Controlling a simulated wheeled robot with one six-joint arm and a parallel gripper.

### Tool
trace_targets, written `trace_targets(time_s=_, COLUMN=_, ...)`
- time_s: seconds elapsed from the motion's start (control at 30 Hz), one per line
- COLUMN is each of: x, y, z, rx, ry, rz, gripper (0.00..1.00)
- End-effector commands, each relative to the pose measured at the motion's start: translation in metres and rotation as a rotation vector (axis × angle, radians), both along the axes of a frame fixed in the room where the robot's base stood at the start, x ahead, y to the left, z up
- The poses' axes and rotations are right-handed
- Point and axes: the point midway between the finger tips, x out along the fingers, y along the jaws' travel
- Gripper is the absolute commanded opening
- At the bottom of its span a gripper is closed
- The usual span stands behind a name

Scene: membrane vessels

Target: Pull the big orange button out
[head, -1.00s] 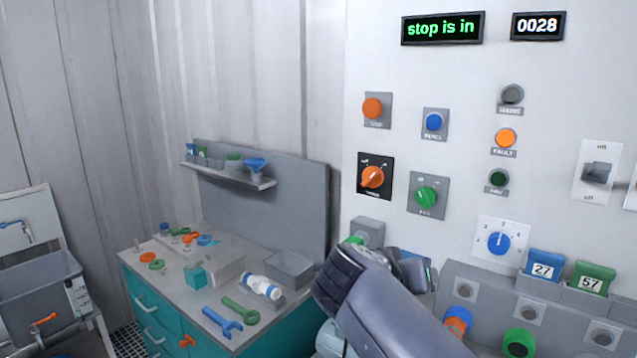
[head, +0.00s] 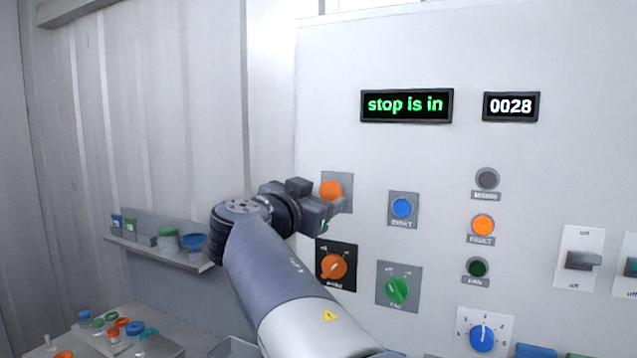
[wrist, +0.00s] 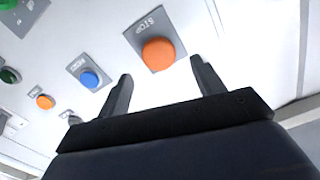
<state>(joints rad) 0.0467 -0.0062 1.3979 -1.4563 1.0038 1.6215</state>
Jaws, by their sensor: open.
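The big orange button (head: 331,190) sits on a grey square plate high on the left of the white panel. My gripper (head: 318,198) is in front of it and hides part of the button and plate in the head view. In the wrist view the orange button (wrist: 158,54) shows whole, with the word STOP on its plate. My gripper's two fingers (wrist: 161,92) are open and empty, one to each side of the button's line. The button lies beyond the fingertips, and no contact shows. A display (head: 406,105) reads "stop is in".
A blue button (head: 402,207) is right of the orange one. An orange rotary knob (head: 333,266) is below it, with a green knob (head: 398,290) beside that. A fault lamp (head: 482,225) and switches stand farther right. A shelf (head: 160,250) with small vessels is at left.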

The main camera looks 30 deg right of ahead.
Motion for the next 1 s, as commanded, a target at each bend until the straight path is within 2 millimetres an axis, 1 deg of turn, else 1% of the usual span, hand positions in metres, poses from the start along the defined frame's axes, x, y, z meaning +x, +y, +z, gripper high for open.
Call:
trace_targets(time_s=0.03, x=0.005, y=-0.009, z=0.004, rx=0.000, ry=0.005, rz=-0.005, gripper=0.64)
trace_targets(time_s=0.1, x=0.010, y=-0.018, z=0.003, rx=0.000, ry=0.004, rz=-0.004, gripper=0.64)
trace_targets(time_s=0.2, x=0.017, y=-0.029, z=0.003, rx=-0.001, ry=0.003, rz=-0.003, gripper=0.64)
trace_targets(time_s=0.3, x=0.021, y=-0.036, z=0.002, rx=0.000, ry=0.003, rz=-0.001, gripper=0.64)
trace_targets(time_s=0.43, x=0.023, y=-0.040, z=0.000, rx=0.000, ry=0.001, rz=0.000, gripper=0.64)
trace_targets(time_s=0.67, x=0.024, y=-0.040, z=0.000, rx=0.001, ry=0.000, rz=0.001, gripper=0.64)
trace_targets(time_s=0.77, x=0.024, y=-0.040, z=0.000, rx=0.000, ry=0.001, rz=0.001, gripper=0.57)
trace_targets(time_s=1.0, x=0.024, y=-0.040, z=0.000, rx=0.000, ry=0.001, rz=0.001, gripper=0.38)
